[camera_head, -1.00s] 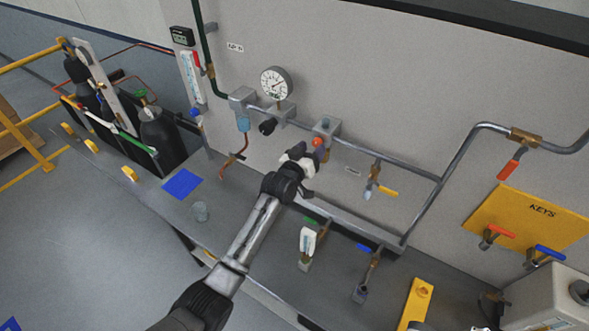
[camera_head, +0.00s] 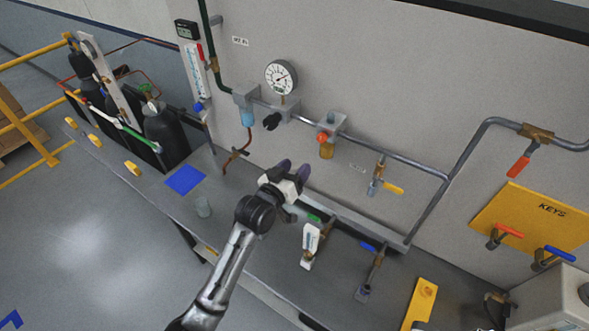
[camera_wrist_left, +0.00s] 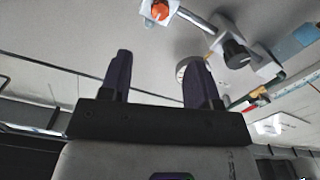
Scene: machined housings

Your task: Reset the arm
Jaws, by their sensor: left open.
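My left gripper (camera_head: 290,172) is open and empty in the head view. It hangs over the bench in front of the wall piping, below the pressure gauge (camera_head: 281,77) and apart from the pipe fittings. In the left wrist view its two dark fingers (camera_wrist_left: 160,85) stand wide apart with nothing between them. The unit with the orange-red knob (camera_head: 322,137) is up and right of the gripper in the head view. That knob also shows at the top of the left wrist view (camera_wrist_left: 160,10). My right gripper is not in view.
Dark gas cylinders (camera_head: 165,135) stand at left. A yellow KEYS board (camera_head: 530,225) hangs at right. Bench around the mat is mostly clear.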

